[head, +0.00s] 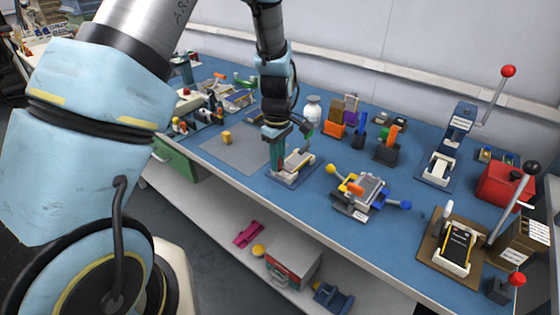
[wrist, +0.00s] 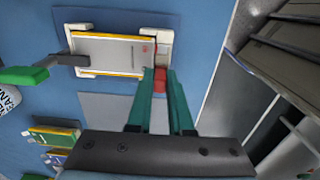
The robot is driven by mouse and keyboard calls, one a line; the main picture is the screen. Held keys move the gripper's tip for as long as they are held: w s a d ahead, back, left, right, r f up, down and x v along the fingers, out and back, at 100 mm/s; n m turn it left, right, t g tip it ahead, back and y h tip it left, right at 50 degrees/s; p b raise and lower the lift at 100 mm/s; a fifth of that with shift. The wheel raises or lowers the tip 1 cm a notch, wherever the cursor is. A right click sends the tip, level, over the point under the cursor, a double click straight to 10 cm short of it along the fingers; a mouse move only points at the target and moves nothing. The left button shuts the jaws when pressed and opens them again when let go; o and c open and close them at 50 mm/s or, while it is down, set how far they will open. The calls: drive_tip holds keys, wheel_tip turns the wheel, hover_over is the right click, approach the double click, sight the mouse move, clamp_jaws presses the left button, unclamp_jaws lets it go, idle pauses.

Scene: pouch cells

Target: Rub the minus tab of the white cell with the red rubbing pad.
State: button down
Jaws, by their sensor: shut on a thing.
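The white cell (wrist: 108,54) lies flat in a white holder (wrist: 168,37) in the wrist view, with a small red mark near its right end. In the head view the cell (head: 298,160) shows partly behind my gripper (head: 275,165). My gripper, with green fingers (wrist: 160,88) in the wrist view, is shut on the red rubbing pad (wrist: 160,80). The pad is at the lower right corner of the cell, by the holder's end. I cannot tell whether it touches a tab. The minus tab is not clearly readable.
A dark clamp with a green handle (wrist: 24,75) reaches over the cell's left end. A grey mat (head: 232,150) with a yellow block (head: 227,137) lies left of the holder. A fixture with coloured knobs (head: 368,190) stands right. A black cell (head: 458,244) sits farther right.

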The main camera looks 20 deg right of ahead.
drive_tip(key=shift+w+a, duration=0.15)
drive_tip(key=shift+w, duration=0.05)
drive_tip(key=shift+r, duration=0.25)
wheel_tip(320, 180, up, 7)
drive_tip(key=p, duration=0.5)
drive_tip(key=shift+f+p, duration=0.2)
drive_tip(key=shift+p, duration=0.15)
drive_tip(key=shift+f, duration=0.1)
